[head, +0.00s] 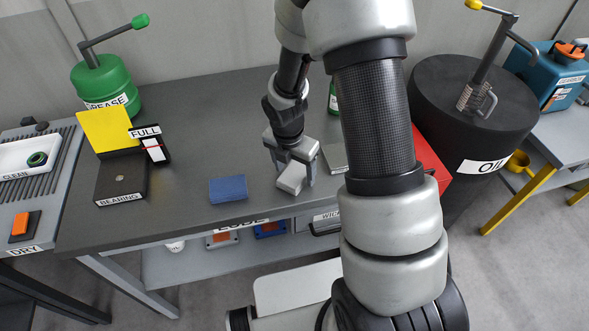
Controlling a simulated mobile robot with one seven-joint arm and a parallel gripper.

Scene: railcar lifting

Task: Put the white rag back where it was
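The white rag (291,179) is a small pale block between the fingers of my gripper (291,172), over the right half of the dark grey bench. My gripper points down and its fingers appear closed on the rag's sides. The rag is at or just above the bench top; I cannot tell whether it touches. A blue rag (228,189) of similar shape lies flat on the bench to the left of my gripper, near the front edge.
A bearing box (121,179) with its yellow lid up and a FULL gauge (151,146) stand at left. A green grease pump (103,82) is behind them. A grey block (334,157), green bottle (333,97) and red box (431,164) are partly behind my arm. The oil drum (474,105) stands right.

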